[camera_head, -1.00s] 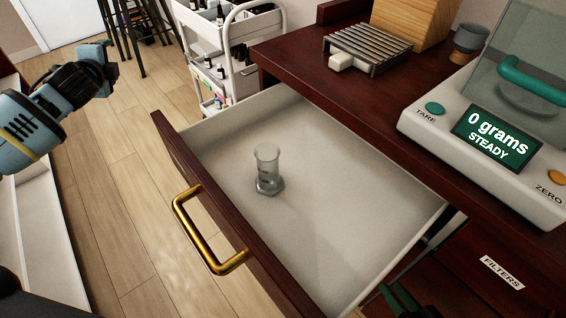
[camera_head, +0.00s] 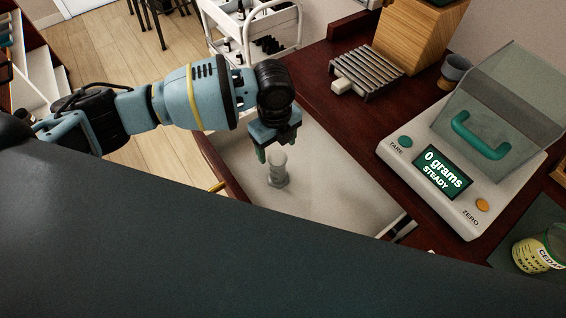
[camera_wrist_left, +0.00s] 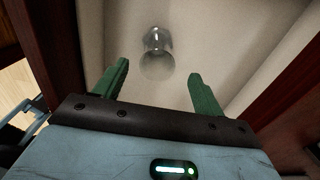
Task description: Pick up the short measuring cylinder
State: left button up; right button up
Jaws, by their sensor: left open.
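The short measuring cylinder (camera_head: 278,172) is a small clear vessel standing upright in the open drawer (camera_head: 335,195). My left gripper (camera_head: 275,148) is just above the cylinder in the head view, its fingers pointing down. In the left wrist view the green fingers (camera_wrist_left: 160,70) are spread apart with nothing gripped. The cylinder (camera_wrist_left: 157,50) shows there between and beyond the fingertips, with its round mouth toward the camera. I cannot tell the exact height gap. My right gripper is not in view.
The drawer's walls and the dark wooden counter (camera_head: 335,110) border the left gripper. A scale (camera_head: 440,180) reading 0 grams, a metal rack (camera_head: 368,72) and a grey cup (camera_head: 455,70) stand on the counter. A labelled jar (camera_head: 535,253) is at right. A white cart (camera_head: 262,30) stands behind.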

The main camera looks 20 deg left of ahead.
aim_at(278, 169)
pick_arm(q)
jog(key=shift+s+f, duration=0.55)
jog(key=shift+s, duration=0.1)
jog(key=shift+w+d+f, duration=0.1)
jog(key=shift+w+f, duration=0.1)
jog(key=shift+f, duration=1.55)
jog(key=shift+w+d+f, duration=0.1)
jog(key=shift+w+f, duration=0.1)
jog(key=shift+f, duration=1.55)
jog(key=c, duration=1.4)
